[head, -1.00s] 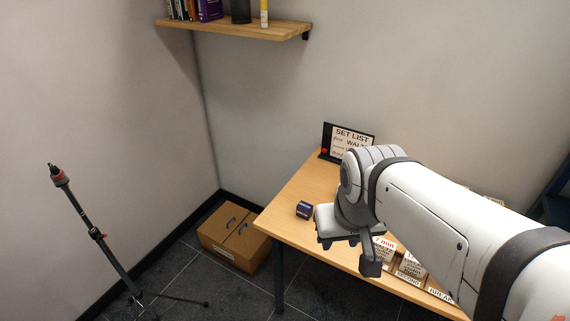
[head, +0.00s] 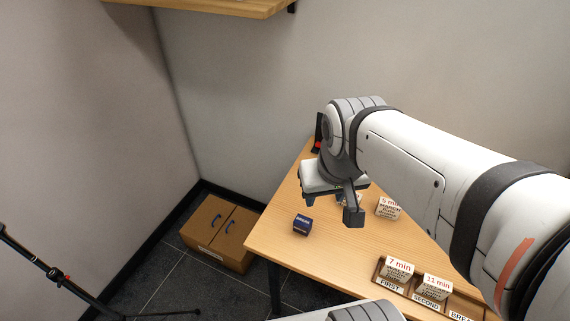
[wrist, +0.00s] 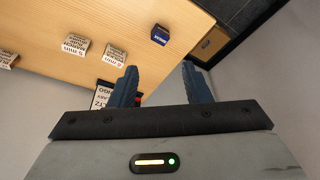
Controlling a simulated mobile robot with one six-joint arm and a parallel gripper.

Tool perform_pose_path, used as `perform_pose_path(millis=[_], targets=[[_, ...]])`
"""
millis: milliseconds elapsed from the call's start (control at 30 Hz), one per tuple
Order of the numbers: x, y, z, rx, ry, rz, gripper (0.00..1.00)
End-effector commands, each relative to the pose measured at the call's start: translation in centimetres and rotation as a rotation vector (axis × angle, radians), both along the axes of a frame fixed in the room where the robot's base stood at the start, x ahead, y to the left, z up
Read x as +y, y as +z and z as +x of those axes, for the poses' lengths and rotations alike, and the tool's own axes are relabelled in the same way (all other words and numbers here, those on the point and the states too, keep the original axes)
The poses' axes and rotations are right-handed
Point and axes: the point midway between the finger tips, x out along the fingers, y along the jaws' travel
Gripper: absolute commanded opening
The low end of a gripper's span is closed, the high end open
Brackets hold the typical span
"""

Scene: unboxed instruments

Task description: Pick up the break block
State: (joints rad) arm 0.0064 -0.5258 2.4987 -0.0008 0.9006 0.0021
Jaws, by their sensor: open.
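A small navy block (head: 302,224) with white lettering too small to read sits on the table (head: 276,238), near its left end. I take it as the break block. It also shows in the wrist view (wrist: 160,36), beyond the gap between my fingers. My gripper (head: 328,199) is above the table, to the right of and behind the navy block in the head view, apart from it. In the wrist view, my gripper (wrist: 160,78) has its two fingers spread with nothing between them.
White lettered blocks stand on the table, one marked 5 min (head: 388,209), another partly hidden behind my gripper. A front tray (head: 410,294) labelled FIRST, SECOND and BREAK holds two more white blocks. A dark-framed sign (head: 318,132) is mostly hidden. A cardboard box (head: 221,233) is on the floor.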

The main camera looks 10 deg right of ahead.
Motion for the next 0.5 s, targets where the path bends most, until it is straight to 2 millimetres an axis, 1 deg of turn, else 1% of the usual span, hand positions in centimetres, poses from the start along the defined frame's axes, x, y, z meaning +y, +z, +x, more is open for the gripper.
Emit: perform_pose_path(millis=[33, 133, 233, 267, 300, 333, 467, 500], targets=[[0.0, -0.4, 0.3, 0.006, -0.008, 0.002, 0.48], [-0.2, -1.7, 1.4, 0.028, -0.051, 0.013, 0.56], [-0.5, -4.1, 3.5, 0.063, -0.132, 0.032, 0.64], [-0.5, -5.0, 4.2, 0.076, -0.16, 0.038, 0.67], [-0.5, -6.4, 5.2, 0.095, -0.2, 0.047, 0.7], [-0.4, -7.4, 6.0, 0.107, -0.231, 0.052, 0.71], [-0.3, -12.3, 9.2, 0.161, -0.368, 0.072, 0.71], [-0.2, -13.8, 10.0, 0.177, -0.408, 0.077, 0.71]])
